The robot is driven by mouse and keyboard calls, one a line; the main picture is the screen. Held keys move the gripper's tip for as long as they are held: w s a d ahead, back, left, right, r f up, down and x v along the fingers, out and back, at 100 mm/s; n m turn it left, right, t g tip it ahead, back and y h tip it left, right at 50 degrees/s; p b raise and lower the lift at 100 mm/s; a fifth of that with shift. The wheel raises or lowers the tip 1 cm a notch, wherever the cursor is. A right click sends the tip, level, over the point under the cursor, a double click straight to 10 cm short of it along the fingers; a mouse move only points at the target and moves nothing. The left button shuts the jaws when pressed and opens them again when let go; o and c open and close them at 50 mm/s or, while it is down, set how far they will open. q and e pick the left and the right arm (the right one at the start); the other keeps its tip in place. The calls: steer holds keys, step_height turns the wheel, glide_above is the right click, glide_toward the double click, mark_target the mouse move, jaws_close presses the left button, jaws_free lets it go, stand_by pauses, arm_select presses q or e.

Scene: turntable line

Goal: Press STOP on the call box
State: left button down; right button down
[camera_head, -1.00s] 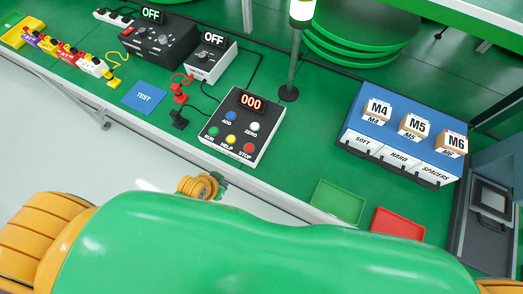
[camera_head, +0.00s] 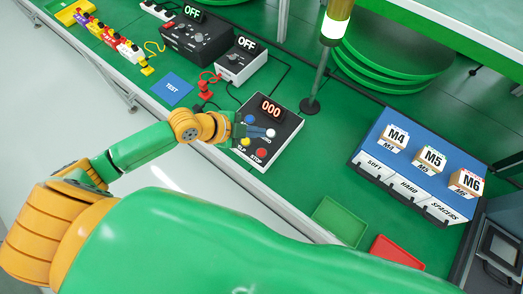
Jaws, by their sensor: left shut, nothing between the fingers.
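My right gripper is not in view.
A lamp post (camera_head: 318,75) stands behind the box. Red and dark plugs, a blue TEST mat (camera_head: 172,88) and two OFF boxes lie left. A blue bin rack (camera_head: 375,140) and green (camera_head: 341,218) and red (camera_head: 395,250) trays are right.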

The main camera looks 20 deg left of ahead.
mark_target(258, 153)
arm_select(q)
step_height(258, 153, down, 9)
steer(key=b, duration=0.8)
steer(key=shift+r, duration=0.2)
steer(key=shift+f+b, duration=0.2)
steer(key=shift+b, duration=0.1)
steer(key=shift+r, duration=0.1)
stand_by(1.1)
steer(key=shift+f, duration=0.45)
